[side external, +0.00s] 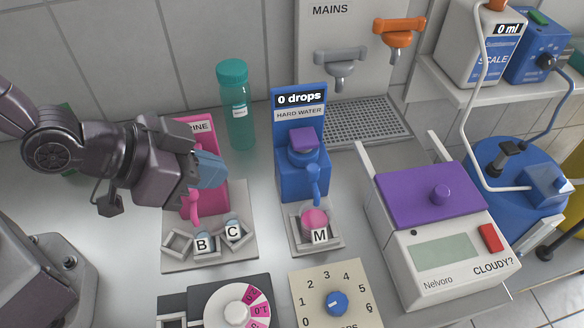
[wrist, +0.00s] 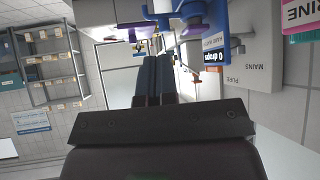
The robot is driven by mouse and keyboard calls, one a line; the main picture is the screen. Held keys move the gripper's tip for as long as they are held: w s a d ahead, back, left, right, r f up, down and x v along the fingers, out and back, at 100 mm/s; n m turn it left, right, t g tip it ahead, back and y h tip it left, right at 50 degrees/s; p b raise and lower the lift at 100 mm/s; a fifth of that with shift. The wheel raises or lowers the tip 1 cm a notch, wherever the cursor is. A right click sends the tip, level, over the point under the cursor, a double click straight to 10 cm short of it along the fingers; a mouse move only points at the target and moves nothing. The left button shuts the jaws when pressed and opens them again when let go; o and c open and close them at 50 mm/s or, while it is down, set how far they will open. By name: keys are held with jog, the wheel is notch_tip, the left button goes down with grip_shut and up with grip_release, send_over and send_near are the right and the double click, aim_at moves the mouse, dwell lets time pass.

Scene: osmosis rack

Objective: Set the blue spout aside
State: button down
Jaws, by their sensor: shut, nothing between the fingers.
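The blue spout (side external: 314,181) is on the front of the blue hard water dispenser (side external: 290,177), in the middle of the side view. It hangs over a small tray (side external: 328,243) that holds a pink-topped cup marked M (side external: 316,222). My gripper (side external: 222,172) is to the left of the spout, apart from it, in front of the pink brine dispenser (side external: 202,207). Its bluish fingers are shut and empty. In the wrist view the shut fingers (wrist: 153,62) point toward the upper middle, and the blue dispenser (wrist: 214,22) shows upside down at the top.
A teal bottle (side external: 236,110) stands behind, between the dispensers. Cups marked B (side external: 203,243) and C (side external: 233,231) sit below my gripper. A purple-lidded Nelvoro meter (side external: 440,235) stands right. Grey (side external: 340,62) and orange taps (side external: 398,34) are on the wall above a drain grid (side external: 366,120).

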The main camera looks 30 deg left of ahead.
jog(key=shift+w, duration=0.1)
send_near(310, 177)
jog(key=x, duration=0.6)
jog(key=shift+a+f, duration=0.35)
jog(key=shift+a, duration=0.05)
jog(key=shift+w+d, duration=0.2)
jog(key=shift+w, duration=0.1)
jog(key=shift+w+d, duration=0.1)
jog(key=shift+d, duration=0.35)
jog(key=shift+w+d, duration=0.9)
jog(key=shift+d, duration=0.3)
jog(key=shift+w+d, duration=0.4)
jog(key=shift+w, duration=0.3)
jog(key=shift+w+d, duration=0.4)
jog(key=shift+w, duration=0.35)
